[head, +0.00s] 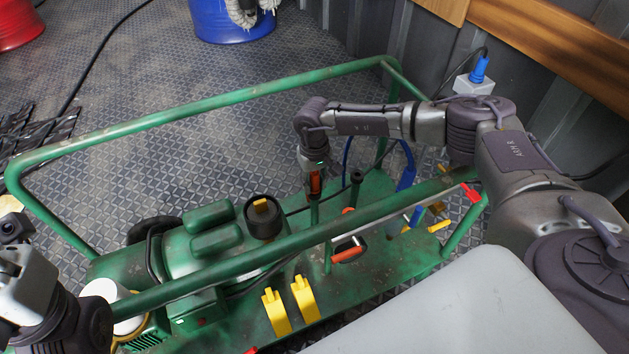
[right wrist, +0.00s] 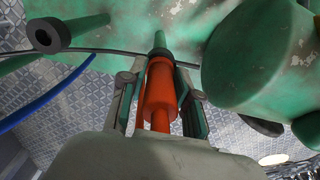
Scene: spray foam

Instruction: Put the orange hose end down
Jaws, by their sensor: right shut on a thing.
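The orange hose end (right wrist: 160,92) is between the two fingers of my right gripper (right wrist: 157,95) in the right wrist view. The fingers are closed against its sides. In the head view my right gripper (head: 315,178) points down over the green cart, and a bit of the orange hose end (head: 316,184) shows between its fingers. A green post (head: 314,214) stands directly below and in line with the hose end. I cannot tell whether the hose end touches or sits on the post. My left arm shows at the left edge, but its fingers do not.
The green cart's rail (head: 220,256) crosses in front of the gripper. A green motor unit (head: 215,240) stands left of it. A second post with a black top (head: 356,178) and a blue hose (head: 408,178) are to the right. Yellow clips (head: 304,298) sit at the front.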

